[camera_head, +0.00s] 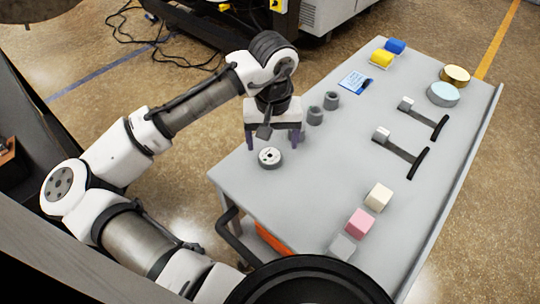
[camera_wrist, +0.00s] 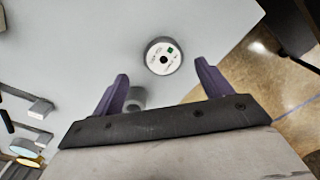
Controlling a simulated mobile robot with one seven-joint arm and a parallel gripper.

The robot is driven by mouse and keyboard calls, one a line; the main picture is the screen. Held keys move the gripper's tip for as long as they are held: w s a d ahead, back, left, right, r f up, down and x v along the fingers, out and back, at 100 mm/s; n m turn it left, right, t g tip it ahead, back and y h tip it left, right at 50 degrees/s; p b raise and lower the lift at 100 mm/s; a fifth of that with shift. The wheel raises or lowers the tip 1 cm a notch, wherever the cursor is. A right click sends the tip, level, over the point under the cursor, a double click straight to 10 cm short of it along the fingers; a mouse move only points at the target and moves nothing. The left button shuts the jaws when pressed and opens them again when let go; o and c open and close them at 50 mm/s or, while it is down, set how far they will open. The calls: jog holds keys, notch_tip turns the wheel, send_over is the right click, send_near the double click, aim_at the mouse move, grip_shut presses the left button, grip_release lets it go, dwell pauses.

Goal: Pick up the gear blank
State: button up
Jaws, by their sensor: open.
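A short round grey disc with a white top face and a central hole, which looks like the gear blank (camera_head: 269,158), lies flat near the table's near left edge. In the wrist view the disc (camera_wrist: 163,57) shows a green square and small print, too small to read. My gripper (camera_head: 272,146) is just above and behind it in the head view, fingers pointing down. In the wrist view my gripper (camera_wrist: 161,68) is open and empty, with the disc centred just beyond the line between its purple fingertips. The fingers do not touch it.
Two grey cylinders (camera_head: 315,115) (camera_head: 331,100) stand close behind my gripper on the grey table (camera_head: 290,205). Cream (camera_head: 379,197), pink (camera_head: 359,223) and grey blocks lie near the front. Black-handled tools (camera_head: 409,152), round containers (camera_head: 443,94) and coloured blocks (camera_head: 381,57) lie farther off.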

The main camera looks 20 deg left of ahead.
aim_at(270, 155)
jog(key=f, duration=0.3)
jog(key=f+p, duration=0.1)
jog(key=shift+a+f, duration=0.25)
jog(key=shift+f, duration=0.15)
jog(key=c, duration=1.3)
